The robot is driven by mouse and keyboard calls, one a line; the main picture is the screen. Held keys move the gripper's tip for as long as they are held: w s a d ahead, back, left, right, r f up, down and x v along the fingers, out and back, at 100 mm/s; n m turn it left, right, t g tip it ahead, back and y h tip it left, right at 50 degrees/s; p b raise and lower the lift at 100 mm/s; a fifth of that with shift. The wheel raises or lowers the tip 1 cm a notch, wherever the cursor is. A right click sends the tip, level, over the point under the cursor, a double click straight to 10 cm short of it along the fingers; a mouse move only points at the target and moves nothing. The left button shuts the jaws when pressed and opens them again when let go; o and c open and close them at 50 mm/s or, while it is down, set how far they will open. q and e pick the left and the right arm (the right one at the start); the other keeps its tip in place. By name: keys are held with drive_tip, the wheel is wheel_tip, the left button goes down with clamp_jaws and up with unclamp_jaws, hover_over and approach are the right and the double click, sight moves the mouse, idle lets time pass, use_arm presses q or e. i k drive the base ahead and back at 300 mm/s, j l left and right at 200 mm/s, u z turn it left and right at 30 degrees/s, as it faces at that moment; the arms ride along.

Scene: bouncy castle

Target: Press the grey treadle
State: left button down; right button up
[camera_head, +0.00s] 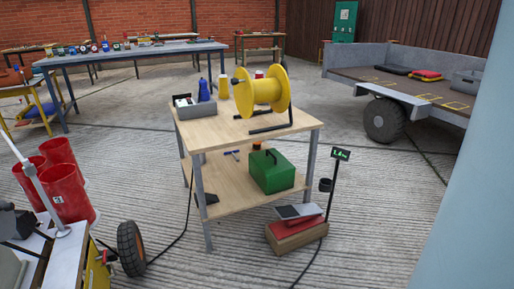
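What looks like the grey treadle (297,211) is a flat grey plate with a darker patch, tilted on top of a red base (298,226). The red base rests on a wooden block (292,242) on the ground, in front of the right side of the wooden table. A thin black post with a small green-lit display (341,155) and a dark cup (326,185) stands beside it. Neither of my grippers is in view, and nothing is seen touching the plate.
The two-level wooden table (225,132) carries a yellow reel (262,91) and, below, a green box (272,171). Red buckets (68,190) and a black wheel (131,248) are at left. A trailer (405,88) stands behind right. Pale blue surface (470,190) blocks the right edge. Cables cross the ground.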

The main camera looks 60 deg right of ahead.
sight(284, 213)
drive_tip(key=z, duration=2.2)
drive_tip(key=i+j+z, duration=0.3)
drive_tip(key=i, duration=0.4)
drive_tip(key=i+j+z, duration=0.3)
drive_tip(key=i+j, duration=0.4)
